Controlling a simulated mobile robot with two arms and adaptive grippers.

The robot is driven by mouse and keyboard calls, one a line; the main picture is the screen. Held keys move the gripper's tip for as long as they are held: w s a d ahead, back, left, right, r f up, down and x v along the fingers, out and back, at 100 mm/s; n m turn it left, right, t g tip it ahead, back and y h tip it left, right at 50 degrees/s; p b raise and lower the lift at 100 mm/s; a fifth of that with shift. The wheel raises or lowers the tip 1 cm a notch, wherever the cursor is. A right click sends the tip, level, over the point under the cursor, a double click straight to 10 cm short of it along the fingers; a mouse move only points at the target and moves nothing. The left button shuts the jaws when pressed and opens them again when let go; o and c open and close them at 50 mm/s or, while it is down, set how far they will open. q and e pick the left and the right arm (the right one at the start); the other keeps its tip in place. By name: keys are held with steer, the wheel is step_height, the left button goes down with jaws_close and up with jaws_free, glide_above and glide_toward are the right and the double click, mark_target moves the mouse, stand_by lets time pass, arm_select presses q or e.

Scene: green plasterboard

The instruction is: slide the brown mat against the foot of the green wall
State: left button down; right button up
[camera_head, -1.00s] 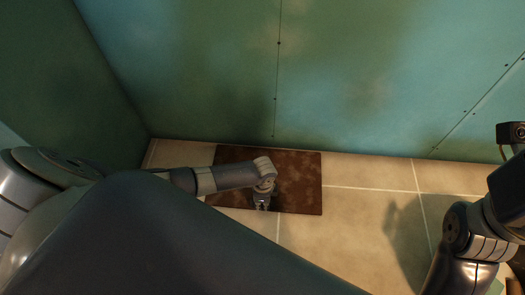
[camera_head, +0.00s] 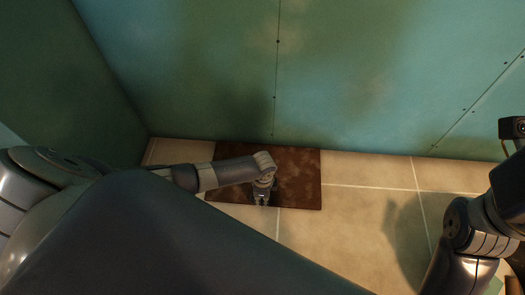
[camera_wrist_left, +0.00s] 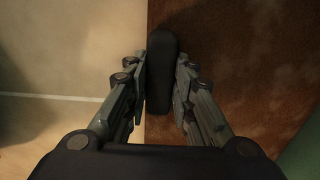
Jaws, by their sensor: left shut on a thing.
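The brown mat (camera_head: 300,178) lies flat on the tiled floor along the foot of the green wall (camera_head: 340,70). Its far edge looks level with the wall's foot; I cannot tell whether a thin gap is left.
A darker green side wall (camera_head: 70,80) meets the green wall at the left corner. Pale floor tiles (camera_head: 350,225) are bare to the right of the mat and on its near side. My own left arm covers much of the lower left.

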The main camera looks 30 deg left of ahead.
arm_select(q)
steer(key=c, duration=1.3)
jaws_free()
steer(key=shift+s, duration=0.1)
step_height(320, 180, up, 12)
steer(key=shift+d, duration=0.1)
